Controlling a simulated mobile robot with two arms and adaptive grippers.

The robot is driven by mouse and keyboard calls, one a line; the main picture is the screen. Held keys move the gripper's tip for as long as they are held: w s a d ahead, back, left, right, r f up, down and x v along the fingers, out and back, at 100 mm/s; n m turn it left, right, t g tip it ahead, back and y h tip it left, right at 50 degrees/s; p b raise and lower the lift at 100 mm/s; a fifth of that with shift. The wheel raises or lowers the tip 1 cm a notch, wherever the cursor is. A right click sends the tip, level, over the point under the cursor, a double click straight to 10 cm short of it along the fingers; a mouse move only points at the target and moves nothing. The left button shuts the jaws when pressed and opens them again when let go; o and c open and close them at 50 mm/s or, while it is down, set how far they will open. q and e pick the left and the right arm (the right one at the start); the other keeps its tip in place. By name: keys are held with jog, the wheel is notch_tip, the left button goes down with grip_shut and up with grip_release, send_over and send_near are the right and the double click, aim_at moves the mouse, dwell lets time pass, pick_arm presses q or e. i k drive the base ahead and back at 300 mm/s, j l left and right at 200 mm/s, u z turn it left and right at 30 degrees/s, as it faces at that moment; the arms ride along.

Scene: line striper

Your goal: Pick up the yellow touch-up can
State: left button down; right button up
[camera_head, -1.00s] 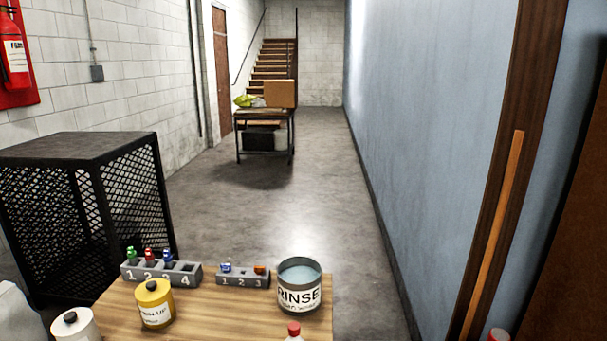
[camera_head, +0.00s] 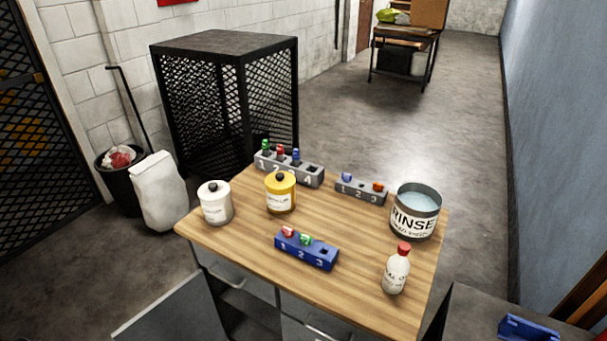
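The yellow touch-up can (camera_head: 281,194) stands upright on the wooden tabletop (camera_head: 342,284), left of the middle. It has a white label and a dark knob on top. A white can (camera_head: 215,203) of similar shape stands to its left, near the table's left corner. Neither of my grippers shows in the head view.
Around the can are a grey numbered block (camera_head: 289,171), a smaller grey block (camera_head: 361,191), a blue numbered block (camera_head: 306,251), the RINSE pot (camera_head: 414,214) and a red-capped bottle (camera_head: 396,272). A black mesh cage (camera_head: 224,99) stands behind. Floor is open at back right.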

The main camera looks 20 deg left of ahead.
aim_at(283, 202)
jog(key=i+l+u, duration=0.15)
jog(key=l, duration=0.45)
jog(key=i+l+u, duration=0.1)
jog(key=l, duration=0.55)
jog(key=l+u, duration=0.15)
jog(key=l, duration=0.5)
jog(key=i, duration=0.05)
